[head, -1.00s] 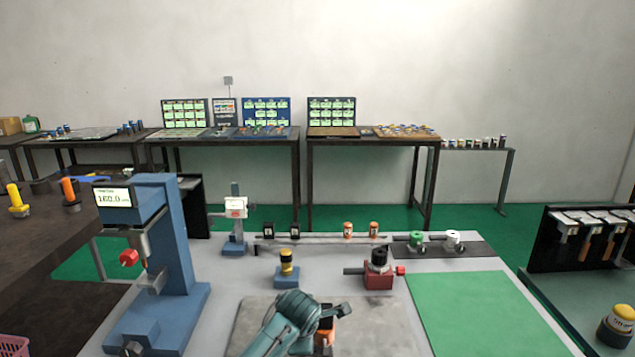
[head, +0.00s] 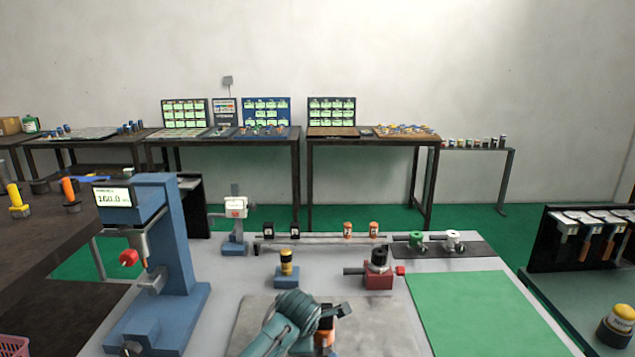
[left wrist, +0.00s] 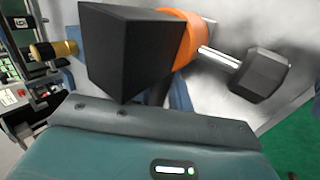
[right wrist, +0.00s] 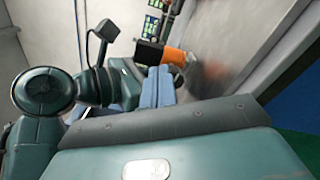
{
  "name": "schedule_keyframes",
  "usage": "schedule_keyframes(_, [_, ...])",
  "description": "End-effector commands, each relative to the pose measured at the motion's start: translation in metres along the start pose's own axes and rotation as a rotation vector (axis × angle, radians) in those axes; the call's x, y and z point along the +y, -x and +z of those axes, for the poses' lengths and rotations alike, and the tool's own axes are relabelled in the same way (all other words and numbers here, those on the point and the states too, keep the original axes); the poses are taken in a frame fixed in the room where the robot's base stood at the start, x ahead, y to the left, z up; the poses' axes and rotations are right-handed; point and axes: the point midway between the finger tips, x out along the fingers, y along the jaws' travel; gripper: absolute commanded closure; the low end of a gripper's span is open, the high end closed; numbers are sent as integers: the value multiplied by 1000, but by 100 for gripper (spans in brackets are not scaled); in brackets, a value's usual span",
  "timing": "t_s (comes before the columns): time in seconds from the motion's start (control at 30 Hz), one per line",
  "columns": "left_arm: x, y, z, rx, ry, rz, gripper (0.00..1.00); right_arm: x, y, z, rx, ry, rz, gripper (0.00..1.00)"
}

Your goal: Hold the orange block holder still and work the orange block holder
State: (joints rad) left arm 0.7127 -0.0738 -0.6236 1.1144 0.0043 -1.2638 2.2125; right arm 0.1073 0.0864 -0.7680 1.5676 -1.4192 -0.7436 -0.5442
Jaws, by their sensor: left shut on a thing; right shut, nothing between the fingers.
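The orange block holder has a black block, an orange ring and a metal rod with a dark knob. In the head view the holder (head: 325,340) is on the grey mat, partly hidden behind my left arm. In the left wrist view the holder (left wrist: 183,38) is close up, and my left gripper (left wrist: 165,92) is shut on it; the contact is mostly hidden. In the right wrist view the holder (right wrist: 173,56) lies just beyond my right gripper (right wrist: 157,86), which is shut and empty. I cannot tell whether they touch.
A blue press with a display (head: 180,240) stands at left. A blue block with a yellow-topped part (head: 287,270) and a red fixture (head: 379,275) stand behind the grey mat (head: 255,315). The green mat (head: 485,310) at right is clear.

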Motion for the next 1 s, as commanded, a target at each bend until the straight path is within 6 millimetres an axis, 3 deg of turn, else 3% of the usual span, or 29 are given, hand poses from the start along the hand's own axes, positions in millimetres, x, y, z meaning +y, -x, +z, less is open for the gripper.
schedule_keyframes(0.23, [-5,-3,0,2,-1,-10,100,0,-16,0,-1,-1,0,100])
schedule_keyframes(1.0, [-4,-3,-1,2,-1,-10,100,-2,-17,-3,-1,0,-1,100])
